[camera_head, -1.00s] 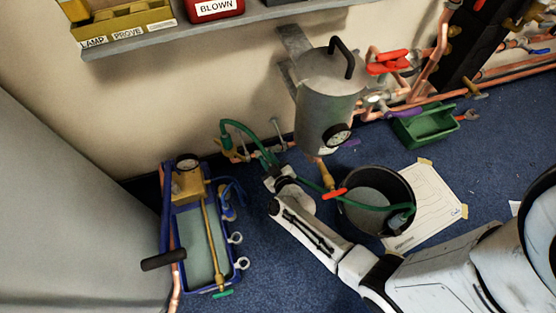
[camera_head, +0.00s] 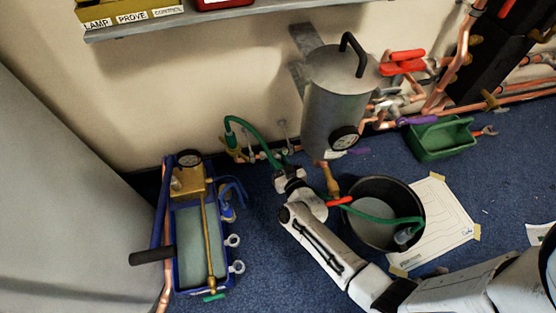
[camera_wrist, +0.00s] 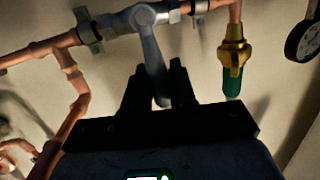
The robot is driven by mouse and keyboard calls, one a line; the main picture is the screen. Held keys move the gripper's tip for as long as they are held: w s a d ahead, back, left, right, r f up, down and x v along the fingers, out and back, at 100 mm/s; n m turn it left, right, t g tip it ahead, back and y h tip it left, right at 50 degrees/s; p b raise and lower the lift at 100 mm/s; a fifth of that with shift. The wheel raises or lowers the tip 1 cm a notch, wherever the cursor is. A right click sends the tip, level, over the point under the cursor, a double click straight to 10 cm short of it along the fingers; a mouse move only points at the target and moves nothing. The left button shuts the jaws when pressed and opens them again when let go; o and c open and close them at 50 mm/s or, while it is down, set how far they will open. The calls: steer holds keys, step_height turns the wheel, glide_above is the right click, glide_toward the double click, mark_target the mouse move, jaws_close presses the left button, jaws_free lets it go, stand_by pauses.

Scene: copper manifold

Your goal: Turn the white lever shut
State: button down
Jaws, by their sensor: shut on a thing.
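The white lever (camera_wrist: 153,62) shows pale grey in the wrist view. It hangs down from a valve (camera_wrist: 143,17) on the copper pipe, roughly crosswise to the pipe and tilted a little. My gripper (camera_wrist: 160,82) has one dark finger on each side of the lever and is shut on it. The lever's lower end is between the fingers and partly hidden. In the head view my gripper (camera_head: 287,173) is at the low wall pipe, left of the grey cylinder. The lever's pose cannot be made out there.
A brass fitting with a green end (camera_wrist: 233,60) hangs right of my gripper. The grey cylinder (camera_head: 335,105) with a gauge is on the wall. A black bucket (camera_head: 381,238) with a green hose stands below, beside a paper sheet (camera_head: 447,225). A blue tray (camera_head: 197,287) stands left.

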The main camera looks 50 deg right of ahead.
steer(key=shift+s+d, duration=0.15)
steer(key=shift+s, duration=0.05)
steer(key=c, duration=1)
jaws_free()
steer(key=shift+c, duration=0.2)
steer(key=p+v, duration=0.3)
steer(key=v, duration=0.7)
steer(key=shift+s, duration=0.3)
steer(key=shift+a, duration=0.25)
